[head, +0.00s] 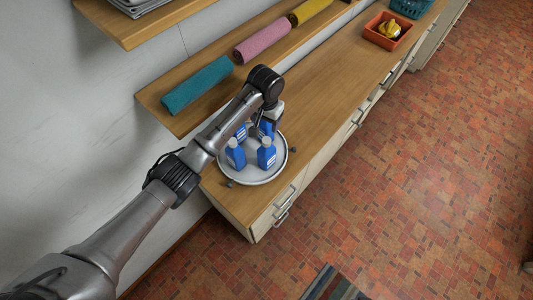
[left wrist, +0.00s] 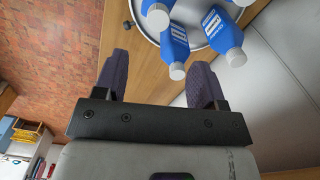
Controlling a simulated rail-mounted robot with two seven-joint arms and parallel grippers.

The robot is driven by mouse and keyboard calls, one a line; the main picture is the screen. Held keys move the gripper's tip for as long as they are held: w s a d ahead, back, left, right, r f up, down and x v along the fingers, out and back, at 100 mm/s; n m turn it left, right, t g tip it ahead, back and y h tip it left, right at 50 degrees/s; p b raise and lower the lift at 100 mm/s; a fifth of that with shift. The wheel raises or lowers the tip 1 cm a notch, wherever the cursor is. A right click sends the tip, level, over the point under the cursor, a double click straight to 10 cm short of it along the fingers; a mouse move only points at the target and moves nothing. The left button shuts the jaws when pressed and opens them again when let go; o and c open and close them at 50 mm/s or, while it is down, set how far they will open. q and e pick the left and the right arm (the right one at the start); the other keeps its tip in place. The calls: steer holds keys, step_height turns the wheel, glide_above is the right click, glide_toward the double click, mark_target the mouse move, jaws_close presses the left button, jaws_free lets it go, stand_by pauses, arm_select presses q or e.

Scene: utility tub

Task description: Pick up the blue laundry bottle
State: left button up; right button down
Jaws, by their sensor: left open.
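Several blue laundry bottles with white caps stand close together on a round pale tray (head: 262,182) near the counter's front end. In the head view one blue bottle (head: 266,155) is at the right front and another blue bottle (head: 235,155) at the left; others behind are partly hidden by my left arm. My left gripper (head: 267,123) is over the back of the group. In the left wrist view its fingers (left wrist: 158,78) are apart with nothing between them; the nearest bottle (left wrist: 175,45) lies just beyond the fingertips, with another bottle (left wrist: 226,40) to its right. My right gripper is not seen.
The wooden counter (head: 335,75) is clear beyond the tray, up to an orange bin (head: 388,32) and a teal basket (head: 410,8). A shelf with a teal roll (head: 197,85), a pink roll (head: 262,39) and a yellow roll (head: 309,11) runs along the wall above the counter.

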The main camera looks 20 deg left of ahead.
mark_target(266, 140)
arm_select(q)
steer(key=shift+d+f, duration=0.1)
steer(key=shift+f, duration=5.9)
jaws_close()
steer(key=shift+r, duration=0.1)
